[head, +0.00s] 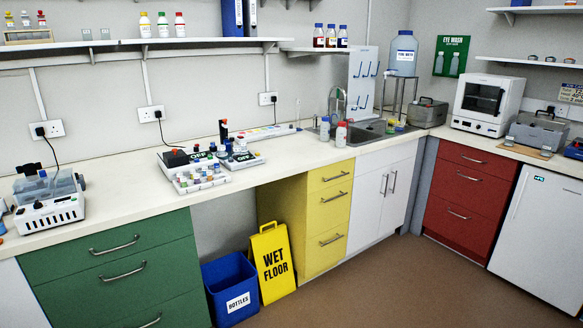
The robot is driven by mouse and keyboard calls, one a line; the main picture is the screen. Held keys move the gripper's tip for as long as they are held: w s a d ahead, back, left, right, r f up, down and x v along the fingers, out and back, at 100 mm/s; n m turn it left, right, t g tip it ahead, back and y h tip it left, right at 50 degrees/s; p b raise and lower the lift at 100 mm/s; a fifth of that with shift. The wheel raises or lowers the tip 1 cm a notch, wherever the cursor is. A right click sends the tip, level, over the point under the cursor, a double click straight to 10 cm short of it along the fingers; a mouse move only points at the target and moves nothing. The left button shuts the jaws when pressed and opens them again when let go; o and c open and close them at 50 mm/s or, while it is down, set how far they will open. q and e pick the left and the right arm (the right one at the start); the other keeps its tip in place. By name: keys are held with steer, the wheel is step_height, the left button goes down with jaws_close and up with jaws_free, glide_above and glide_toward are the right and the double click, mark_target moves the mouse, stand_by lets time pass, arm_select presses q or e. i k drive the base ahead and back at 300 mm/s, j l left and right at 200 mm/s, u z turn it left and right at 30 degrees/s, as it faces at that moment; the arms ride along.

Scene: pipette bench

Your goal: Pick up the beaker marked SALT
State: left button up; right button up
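I cannot make out a beaker marked SALT anywhere in the head view. Labels on the small items are too small to read. A cluster of small items sits on the counter around a rack of small tubes (200,178). Neither of my grippers shows in this view.
The white counter (120,195) is bare between the white device (47,203) at left and the rack. A blue bin (232,290) and a yellow wet floor sign (273,262) stand on the floor (400,285). Open floor lies to their right.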

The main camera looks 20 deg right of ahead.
mark_target(547, 149)
steer(key=i+l+z, duration=0.2)
steer(key=z, duration=0.2)
steer(key=i+l+z, duration=0.2)
steer(key=z, duration=0.2)
steer(key=i+l+z, duration=0.2)
steer(key=z, duration=0.2)
steer(key=i+z, duration=0.55)
steer(key=z, duration=0.25)
steer(key=i+j+z, duration=0.1)
steer(key=i+j, duration=0.2)
steer(key=i, duration=0.35)
steer(key=i+j+z, duration=0.15)
steer(key=i+j, duration=0.2)
steer(key=i, duration=0.3)
steer(key=i+j+z, duration=0.1)
steer(key=i+j, duration=0.3)
steer(key=i, duration=0.25)
steer(key=i+j+z, duration=0.1)
steer(key=i+j, duration=0.35)
steer(key=i, duration=0.15)
steer(key=i+l, duration=1.75)
